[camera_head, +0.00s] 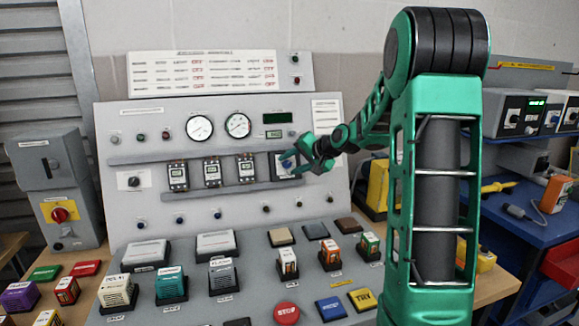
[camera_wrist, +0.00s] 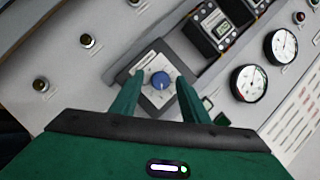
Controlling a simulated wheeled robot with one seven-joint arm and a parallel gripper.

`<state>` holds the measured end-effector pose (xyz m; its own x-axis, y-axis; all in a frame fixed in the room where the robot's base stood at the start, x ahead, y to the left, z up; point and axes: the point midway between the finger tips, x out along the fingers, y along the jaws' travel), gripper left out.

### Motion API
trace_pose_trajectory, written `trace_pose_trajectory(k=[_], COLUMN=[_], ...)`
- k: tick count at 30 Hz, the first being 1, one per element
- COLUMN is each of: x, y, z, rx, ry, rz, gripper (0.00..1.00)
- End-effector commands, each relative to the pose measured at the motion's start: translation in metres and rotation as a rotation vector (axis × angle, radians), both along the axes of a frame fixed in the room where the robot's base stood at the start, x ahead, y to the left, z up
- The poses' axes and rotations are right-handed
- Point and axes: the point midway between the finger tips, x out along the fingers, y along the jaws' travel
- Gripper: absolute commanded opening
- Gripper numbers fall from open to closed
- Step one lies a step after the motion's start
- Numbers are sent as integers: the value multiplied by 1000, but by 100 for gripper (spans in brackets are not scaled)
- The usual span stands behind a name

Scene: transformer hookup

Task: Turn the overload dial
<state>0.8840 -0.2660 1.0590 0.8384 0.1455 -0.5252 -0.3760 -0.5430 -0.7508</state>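A blue round dial (camera_wrist: 160,80) sits on a light square plate with markings in a dark frame, in the middle of the wrist view. It also shows as a small blue spot in the head view (camera_head: 287,163), at the right end of a row of modules, partly hidden by my gripper (camera_head: 303,163). My green gripper (camera_wrist: 158,84) is open, with one finger on each side of the dial. Gaps show between the fingers and the dial. I cannot tell how far the fingertips are from the panel. The dial's label is not readable.
Several black-and-white modules (camera_head: 213,172) stand in a row left of the dial. Two round gauges (camera_head: 238,125) and a green display (camera_head: 277,118) are above. A ledge (camera_head: 225,190) runs below the modules. Another plate with a dark knob (camera_head: 133,181) is at the left.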

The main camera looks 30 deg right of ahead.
Motion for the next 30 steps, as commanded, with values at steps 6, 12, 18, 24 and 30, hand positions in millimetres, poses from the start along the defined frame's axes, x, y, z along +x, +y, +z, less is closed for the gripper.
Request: trace_pose_trajectory(k=[6,12,18,24,30], x=[0,-6,-33,-64,-84], y=[0,-1,-7,-12,-16], z=[0,5,22,41,53], rx=[0,0,-1,-1,-1], ry=[-1,-3,-3,-2,-1], rz=[0,-1,-3,-2,-2], gripper=[42,42,42,42,42])
